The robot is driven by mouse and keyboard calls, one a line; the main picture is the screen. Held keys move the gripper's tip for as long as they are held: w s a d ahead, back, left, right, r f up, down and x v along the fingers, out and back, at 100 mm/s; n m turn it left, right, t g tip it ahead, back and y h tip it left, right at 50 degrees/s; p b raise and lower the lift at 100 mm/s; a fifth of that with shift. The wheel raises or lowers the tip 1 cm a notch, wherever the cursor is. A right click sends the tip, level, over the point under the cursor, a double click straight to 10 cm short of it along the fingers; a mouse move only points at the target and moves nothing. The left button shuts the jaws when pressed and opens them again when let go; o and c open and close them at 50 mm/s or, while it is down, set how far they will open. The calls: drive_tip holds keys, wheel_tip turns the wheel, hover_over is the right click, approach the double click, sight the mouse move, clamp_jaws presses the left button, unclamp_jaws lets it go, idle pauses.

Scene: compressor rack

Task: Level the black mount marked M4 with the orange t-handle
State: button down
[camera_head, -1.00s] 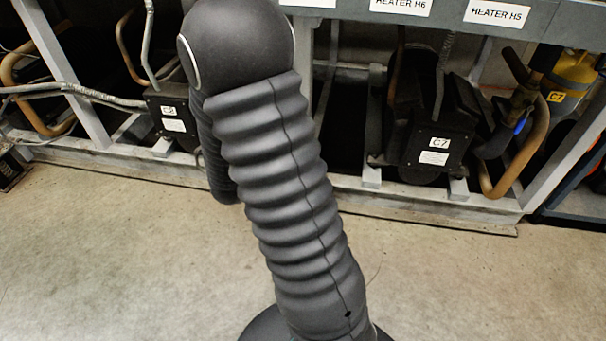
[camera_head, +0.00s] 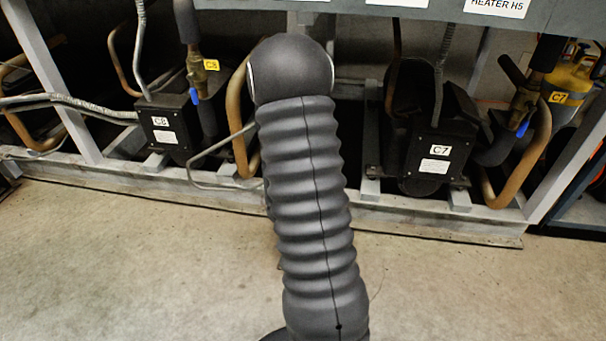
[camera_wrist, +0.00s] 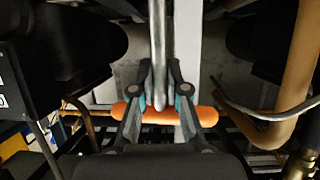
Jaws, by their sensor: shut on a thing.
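The orange t-handle (camera_wrist: 207,116) shows in the wrist view as a crosswise orange bar with a metal shaft (camera_wrist: 159,45) running up from its middle in the picture. My gripper (camera_wrist: 161,100) is shut on the t-handle, with one finger on each side of the shaft. The handle's ends stick out past both fingers. The shaft's far end runs out of the top of the picture. I cannot make out the black mount marked M4 in either view. In the head view my arm hides the gripper and the t-handle.
A black box marked C8 (camera_head: 170,124) and one marked C7 (camera_head: 440,150) stand on the rack's grey bottom frame (camera_head: 400,212). Copper pipes (camera_head: 236,115) stand close by. In the wrist view a brown pipe (camera_wrist: 297,70) is at right. Concrete floor (camera_head: 130,265) in front is clear.

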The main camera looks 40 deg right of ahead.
drive_tip(key=m+g+p, duration=0.3)
drive_tip(key=m+g, duration=0.3)
drive_tip(key=g, duration=0.1)
drive_tip(key=m+g+h+p, duration=0.1)
drive_tip(key=m+g+p, duration=0.2)
drive_tip(key=m+g, duration=0.4)
drive_tip(key=shift+w+f, duration=0.1)
drive_tip(key=shift+f, duration=0.05)
drive_tip(key=shift+f+m+g, duration=0.25)
drive_tip(key=shift+m+g, duration=0.05)
drive_tip(key=shift+g, duration=0.3)
drive_tip(key=shift+f+b, duration=0.85)
drive_tip(key=shift+f, duration=1)
drive_tip(key=shift+a+f, duration=0.2)
drive_tip(key=shift+f, duration=0.05)
drive_tip(key=shift+f+b, duration=0.35)
drive_tip(key=shift+f, duration=0.95)
idle(0.5)
